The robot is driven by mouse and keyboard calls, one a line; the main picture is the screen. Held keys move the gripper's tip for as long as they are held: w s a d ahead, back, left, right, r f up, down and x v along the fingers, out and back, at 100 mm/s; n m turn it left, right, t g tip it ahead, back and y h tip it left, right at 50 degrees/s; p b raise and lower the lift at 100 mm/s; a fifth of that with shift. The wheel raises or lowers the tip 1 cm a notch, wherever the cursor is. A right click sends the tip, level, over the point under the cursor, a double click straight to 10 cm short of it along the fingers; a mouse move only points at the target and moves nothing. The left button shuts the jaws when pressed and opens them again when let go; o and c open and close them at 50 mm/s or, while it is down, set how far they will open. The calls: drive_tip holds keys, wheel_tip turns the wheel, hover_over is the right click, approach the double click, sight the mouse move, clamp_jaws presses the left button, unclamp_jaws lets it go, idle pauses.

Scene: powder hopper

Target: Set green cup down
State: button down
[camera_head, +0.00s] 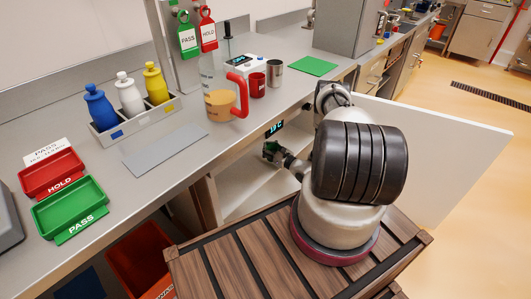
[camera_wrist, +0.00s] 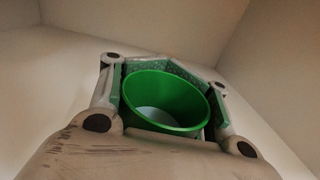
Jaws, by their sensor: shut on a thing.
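The green cup (camera_wrist: 166,100) is between the fingers of my gripper (camera_wrist: 165,90) in the wrist view. My gripper is shut on it, with a finger on each side, and the cup's open rim faces the camera. The inside looks green with a pale bottom. In the head view my gripper (camera_head: 272,150) reaches into the open cabinet below the counter, and only a small bit of green shows there. Whether the cup's base touches a shelf is hidden.
The cabinet has a pale shelf (camera_head: 262,178) and an open white door (camera_head: 440,150) to the right of my arm. On the counter stand a pitcher (camera_head: 220,100), a red cup (camera_head: 257,84), a metal cup (camera_head: 274,72), bottles (camera_head: 130,95) and trays (camera_head: 70,208). Pale cabinet walls surround my gripper.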

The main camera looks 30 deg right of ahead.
drive_tip(key=shift+f, duration=1.55)
drive_tip(key=shift+f, duration=0.15)
drive_tip(key=c, duration=0.7)
unclamp_jaws()
drive_tip(key=v, duration=1.2)
